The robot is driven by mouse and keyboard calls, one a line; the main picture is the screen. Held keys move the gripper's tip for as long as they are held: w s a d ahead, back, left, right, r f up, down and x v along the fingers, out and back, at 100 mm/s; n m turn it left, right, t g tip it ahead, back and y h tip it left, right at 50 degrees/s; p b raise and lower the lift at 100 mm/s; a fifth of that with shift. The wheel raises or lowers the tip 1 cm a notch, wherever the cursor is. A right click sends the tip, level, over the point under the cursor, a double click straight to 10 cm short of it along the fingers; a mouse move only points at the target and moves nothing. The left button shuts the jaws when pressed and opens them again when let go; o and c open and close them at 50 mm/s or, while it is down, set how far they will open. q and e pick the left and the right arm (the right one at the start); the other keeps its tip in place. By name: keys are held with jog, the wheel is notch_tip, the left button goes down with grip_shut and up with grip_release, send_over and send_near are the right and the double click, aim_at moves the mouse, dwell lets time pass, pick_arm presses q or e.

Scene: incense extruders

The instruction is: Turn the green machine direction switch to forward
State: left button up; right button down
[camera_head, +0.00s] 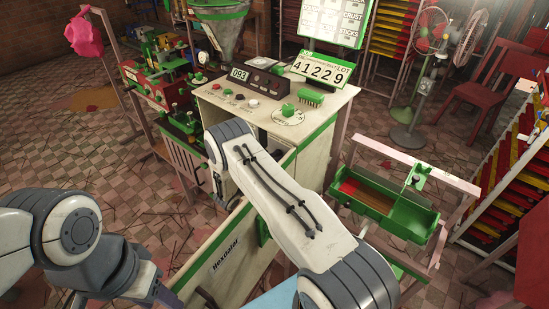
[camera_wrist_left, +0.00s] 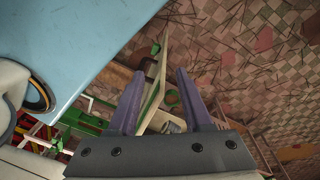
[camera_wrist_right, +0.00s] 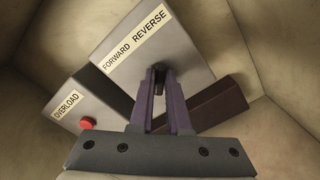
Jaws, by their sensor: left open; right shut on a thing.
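The green and cream machine (camera_head: 322,125) stands in the middle of the head view. In the right wrist view, a grey switch box (camera_wrist_right: 115,78) carries a label with FORWARD on the left and REVERSE on the right. A dark direction switch (camera_wrist_right: 158,88) sits below the label. My right gripper (camera_wrist_right: 158,72) is shut on this switch, its fingers on either side of it. Which way the switch points is hard to tell. In the head view my right arm hides that gripper. My left gripper (camera_wrist_left: 160,73) is open and empty, away from the switch.
Beside the switch box is a grey OVERLOAD box (camera_wrist_right: 73,103) with a red button (camera_wrist_right: 88,123). Cream panels enclose both boxes. A green tray (camera_head: 385,195) stands right of the machine, and a red machine (camera_head: 150,85) stands left of it.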

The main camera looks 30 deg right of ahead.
jog(key=n+b, duration=0.2)
jog(key=n, duration=0.1)
jog(key=shift+n, duration=0.4)
jog(key=n+b, duration=0.1)
jog(key=n, duration=0.3)
jog(key=n+b, duration=0.1)
jog(key=n, duration=0.4)
jog(key=n+b, duration=0.1)
jog(key=n, duration=0.3)
jog(key=shift+w+a+n, duration=0.2)
jog(key=shift+w+n, duration=0.2)
jog(key=c, duration=0.9)
grip_release()
